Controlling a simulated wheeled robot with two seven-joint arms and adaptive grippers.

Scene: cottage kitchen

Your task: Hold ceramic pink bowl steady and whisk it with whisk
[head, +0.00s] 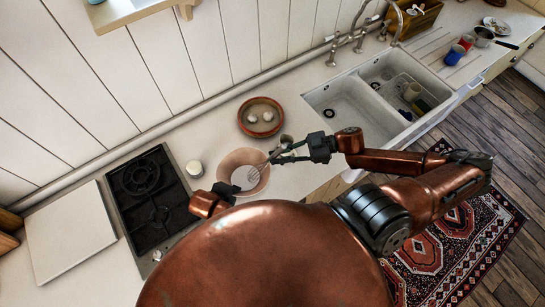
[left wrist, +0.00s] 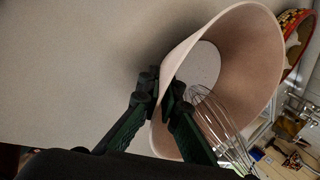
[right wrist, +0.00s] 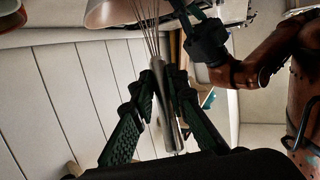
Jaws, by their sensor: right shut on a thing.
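The pink ceramic bowl (head: 234,158) stands on the counter beside the stove, with a pale round area at its bottom. Its wall (left wrist: 240,50) fills much of the left wrist view. My left gripper (head: 222,190) is at the bowl's near rim. In the left wrist view its fingers (left wrist: 164,86) straddle the wall; their grip is unclear. My right gripper (head: 277,155) is shut on the metal whisk handle (right wrist: 166,105). The whisk (head: 248,174) slants down, its wires inside the bowl; they also show in the left wrist view (left wrist: 215,115).
A terracotta dish (head: 243,121) with two pale round things sits behind the bowl. A double sink (head: 350,108) lies farther right.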

